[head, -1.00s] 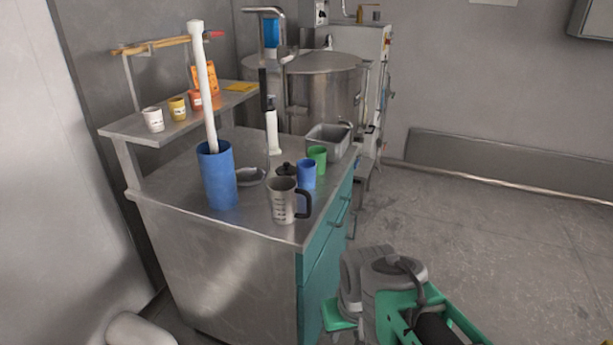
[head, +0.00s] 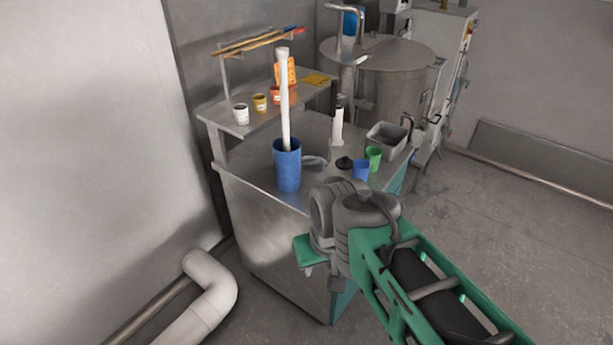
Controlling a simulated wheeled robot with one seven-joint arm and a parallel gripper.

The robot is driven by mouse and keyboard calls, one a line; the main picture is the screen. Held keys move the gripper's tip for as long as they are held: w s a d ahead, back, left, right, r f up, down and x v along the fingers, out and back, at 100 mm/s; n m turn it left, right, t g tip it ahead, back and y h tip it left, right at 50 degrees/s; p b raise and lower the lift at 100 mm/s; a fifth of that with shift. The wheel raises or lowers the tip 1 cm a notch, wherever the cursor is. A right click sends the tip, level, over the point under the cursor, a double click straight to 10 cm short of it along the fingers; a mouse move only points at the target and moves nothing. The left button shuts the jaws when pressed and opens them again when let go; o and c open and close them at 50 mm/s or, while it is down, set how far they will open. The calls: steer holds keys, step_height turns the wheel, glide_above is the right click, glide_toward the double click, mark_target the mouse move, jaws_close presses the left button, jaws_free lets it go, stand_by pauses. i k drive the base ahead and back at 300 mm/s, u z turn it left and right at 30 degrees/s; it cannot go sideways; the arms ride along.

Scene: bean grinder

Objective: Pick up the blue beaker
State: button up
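Two blue vessels stand upright on the steel worktop. A small blue beaker (head: 361,170) is near the right front edge, just above my arm in the picture, beside a green beaker (head: 374,158). A tall blue container (head: 287,172) stands further left with a long white rod (head: 284,100) leaning up out of it. I cannot tell from the frames which one the task means. My green and grey arm comes in from the lower right and covers the front corner of the worktop. I cannot make out gripper fingers. Nothing is seen held.
The steel worktop (head: 250,178) also holds a black lid (head: 344,162), a dish and a grey metal pan (head: 387,135). A raised shelf (head: 252,120) bears small cups. A large steel drum (head: 385,75) stands behind. A thick white pipe (head: 212,290) lies at lower left. Floor at right is clear.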

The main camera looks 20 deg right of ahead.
mark_target(358, 171)
steer(key=u, duration=4)
steer(key=k, duration=2.2)
steer(key=z, duration=0.7)
